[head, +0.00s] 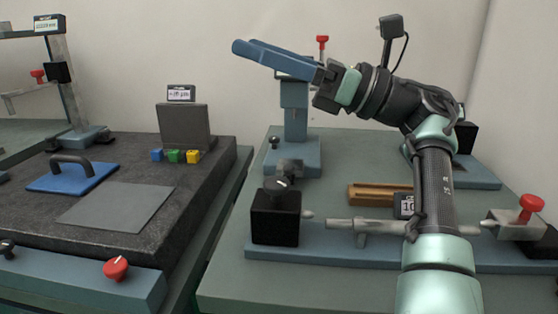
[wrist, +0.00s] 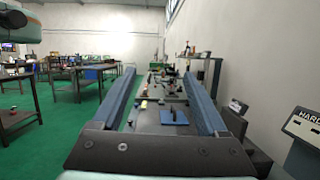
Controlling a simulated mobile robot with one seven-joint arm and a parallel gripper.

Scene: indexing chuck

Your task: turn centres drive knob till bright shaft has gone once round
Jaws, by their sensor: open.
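The bench centres stand on a long blue base (head: 330,256) in the head view. A black headstock block (head: 275,220) is at its left end, with a dark drive knob (head: 282,186) bearing a white mark on top. The bright shaft (head: 375,224) lies level to the right of the headstock's pointed centre; my arm hides part of it. A tailstock with a red knob (head: 530,206) is at the right end. My gripper (head: 243,46) is open and empty, high above and behind the knob, pointing left. In the wrist view its fingers (wrist: 158,75) are wide apart, with no drive knob recognisable between them.
A blue upright stand (head: 293,125) with a red knob is behind the headstock. A wooden holder (head: 375,194) and a small display (head: 404,206) sit behind the shaft. At left, a dark granite plate (head: 210,180) carries coloured blocks and a blue handled plate (head: 72,177).

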